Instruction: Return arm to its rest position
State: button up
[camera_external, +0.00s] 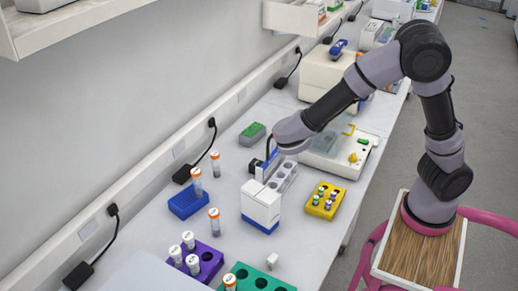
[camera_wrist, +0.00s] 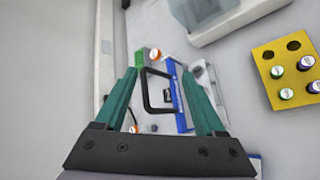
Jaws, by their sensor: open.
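My arm reaches out to the left over the bench in the external view, bent at the elbow and not folded in. My gripper (camera_wrist: 160,75) is open, its two green fingers spread in the wrist view. Between them show a black loop handle (camera_wrist: 147,92) and a blue-and-white device. In the external view the gripper end is small and partly hidden behind my wrist, just above the white device with a blue base (camera_external: 262,208). I cannot tell whether the fingers touch it. Nothing is seen gripped.
A yellow rack (camera_external: 325,201) with vials stands right of the device. A blue rack (camera_external: 187,204), orange-capped tubes (camera_external: 214,221) and a purple rack (camera_external: 207,262) stand to its left and front. A white instrument (camera_external: 330,158) stands behind. A wall shelf (camera_external: 62,25) hangs at upper left.

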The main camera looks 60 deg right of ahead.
jog(key=s+r+m+t+y, duration=0.1)
jog(key=s+r+m+y, duration=0.5)
jog(key=s, duration=0.6)
jog(key=s+r+m+t+y, duration=0.1)
jog(key=s+r+m+y, duration=0.5)
jog(key=s+r+m, duration=0.3)
jog(key=s, duration=0.3)
jog(key=shift+s+a+m, duration=0.2)
jog(key=shift+s+m, duration=0.15)
jog(key=shift+m, duration=0.05)
